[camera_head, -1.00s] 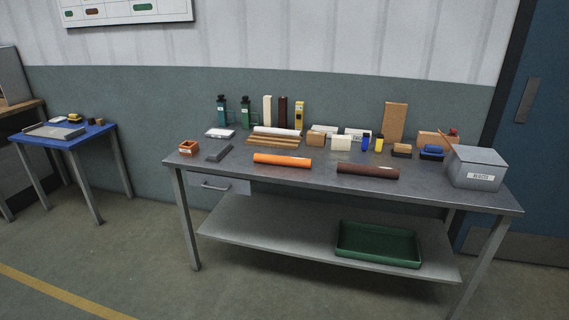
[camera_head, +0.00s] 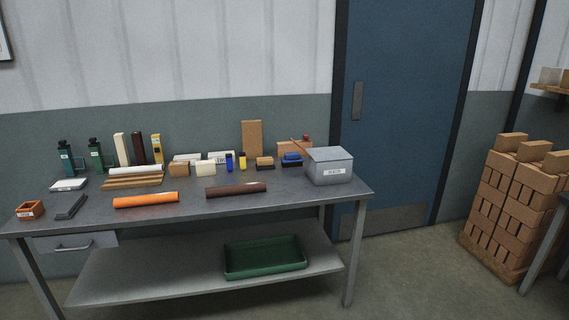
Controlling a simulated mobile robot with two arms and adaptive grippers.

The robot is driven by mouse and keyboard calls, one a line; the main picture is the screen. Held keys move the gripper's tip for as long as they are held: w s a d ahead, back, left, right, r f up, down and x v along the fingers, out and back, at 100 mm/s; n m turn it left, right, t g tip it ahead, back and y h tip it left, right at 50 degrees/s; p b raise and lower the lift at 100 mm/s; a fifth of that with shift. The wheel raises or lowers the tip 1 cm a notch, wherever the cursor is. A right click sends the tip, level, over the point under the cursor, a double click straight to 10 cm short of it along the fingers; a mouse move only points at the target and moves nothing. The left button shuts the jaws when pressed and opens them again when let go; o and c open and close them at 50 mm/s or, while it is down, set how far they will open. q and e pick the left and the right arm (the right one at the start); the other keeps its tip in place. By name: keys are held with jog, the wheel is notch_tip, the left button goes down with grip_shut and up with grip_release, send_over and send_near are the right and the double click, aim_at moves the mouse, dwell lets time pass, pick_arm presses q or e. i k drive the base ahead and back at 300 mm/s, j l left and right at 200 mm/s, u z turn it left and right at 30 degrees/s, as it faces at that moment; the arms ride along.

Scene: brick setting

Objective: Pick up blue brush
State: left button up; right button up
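A small blue brush-like object (camera_head: 291,160) sits toward the back right of the grey metal table (camera_head: 190,203), just left of the grey lidded box. A brown block with a dark base (camera_head: 265,163) stands left of it, and a brick-coloured block (camera_head: 294,148) stands behind it. A slim blue item (camera_head: 229,161) stands upright farther left, beside a yellow one (camera_head: 242,161). Neither of my grippers is in view.
The grey box (camera_head: 329,166) stands at the table's right end. An orange roll (camera_head: 146,200) and a brown roll (camera_head: 236,190) lie along the front. A green tray (camera_head: 264,258) is on the lower shelf. Stacked bricks (camera_head: 513,205) stand right; floor before the blue door (camera_head: 405,110) is clear.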

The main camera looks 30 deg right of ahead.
aim_at(290, 159)
jog(key=i+j+z, duration=0.1)
jog(key=i, duration=0.35)
jog(key=i+j+z, duration=0.1)
jog(key=i+j, duration=0.2)
jog(key=i, duration=0.15)
jog(key=i+j, duration=0.25)
jog(key=i, duration=0.2)
jog(key=i+j+z, duration=0.15)
jog(key=i, duration=0.3)
